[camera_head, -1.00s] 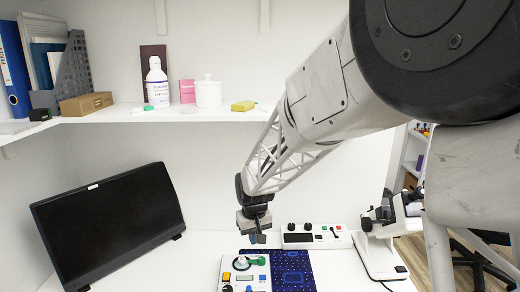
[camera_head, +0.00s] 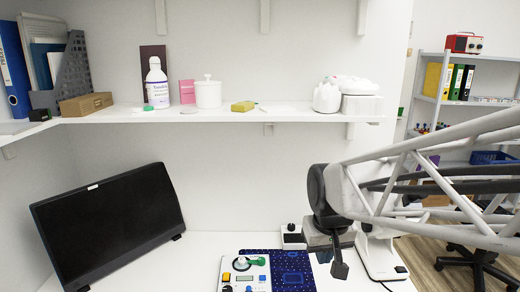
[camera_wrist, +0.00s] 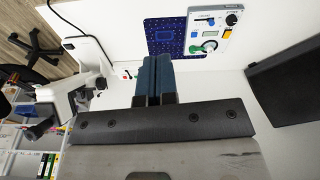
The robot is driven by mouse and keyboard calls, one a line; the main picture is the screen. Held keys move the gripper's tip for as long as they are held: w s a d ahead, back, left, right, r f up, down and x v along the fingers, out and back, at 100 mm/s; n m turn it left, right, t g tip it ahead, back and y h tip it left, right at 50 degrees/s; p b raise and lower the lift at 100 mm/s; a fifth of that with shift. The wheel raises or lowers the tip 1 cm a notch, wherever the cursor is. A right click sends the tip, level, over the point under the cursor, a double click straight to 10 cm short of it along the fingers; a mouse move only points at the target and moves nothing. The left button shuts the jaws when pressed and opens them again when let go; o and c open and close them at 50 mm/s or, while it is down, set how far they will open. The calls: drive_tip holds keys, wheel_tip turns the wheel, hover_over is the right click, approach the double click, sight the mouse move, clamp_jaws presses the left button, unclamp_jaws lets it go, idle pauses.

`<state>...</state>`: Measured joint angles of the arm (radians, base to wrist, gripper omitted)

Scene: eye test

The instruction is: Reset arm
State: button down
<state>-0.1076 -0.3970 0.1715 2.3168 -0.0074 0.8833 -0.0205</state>
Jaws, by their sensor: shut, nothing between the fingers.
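My gripper (camera_head: 339,270) is at the right of the desk in the head view, fingers pointing down, with my arm reaching in from the right edge. In the wrist view its two dark blue fingers (camera_wrist: 153,78) are together with nothing between them.
A control box (camera_head: 236,284) with a green part lies beside a dark blue mat (camera_head: 290,262). A black monitor (camera_head: 110,225) stands left. A white instrument (camera_head: 378,258) stands close behind my gripper at right. A wall shelf (camera_head: 225,114) holds bottles and boxes.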

drive_tip(key=s+d+m, duration=0.1)
drive_tip(key=s+d, duration=0.1)
drive_tip(key=s, duration=0.5)
drive_tip(key=s+d, duration=0.3)
drive_tip(key=s, duration=0.4)
drive_tip(key=shift+r+m+t, duration=0.3)
drive_tip(key=shift+m, duration=0.1)
drive_tip(key=c, duration=1.8)
unclamp_jaws()
drive_tip(key=shift+w, duration=0.1)
